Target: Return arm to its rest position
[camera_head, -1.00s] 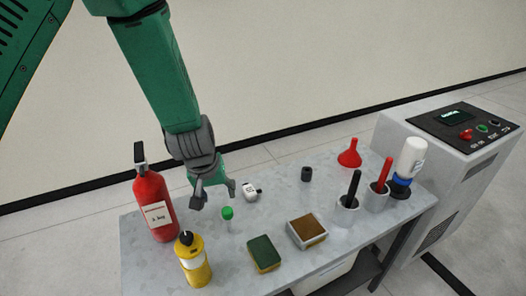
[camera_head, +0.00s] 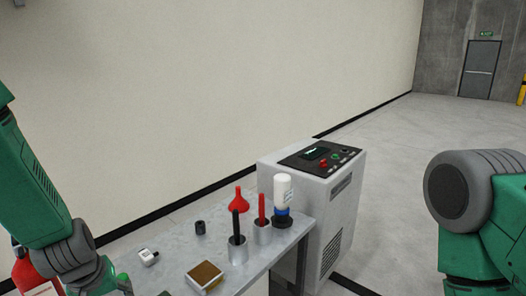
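My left arm enters from the left. Its gripper (camera_head: 112,284) is low over the left end of the table, cut by the bottom edge of the view. A small green-topped item (camera_head: 122,277) shows right beside its fingers; I cannot tell whether they touch it or how far they are open. My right arm (camera_head: 480,210) shows at the right edge as a green link with a large grey joint, away from the table. The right gripper is outside the view.
A control cabinet (camera_head: 325,200) stands behind right. Floor right is clear.

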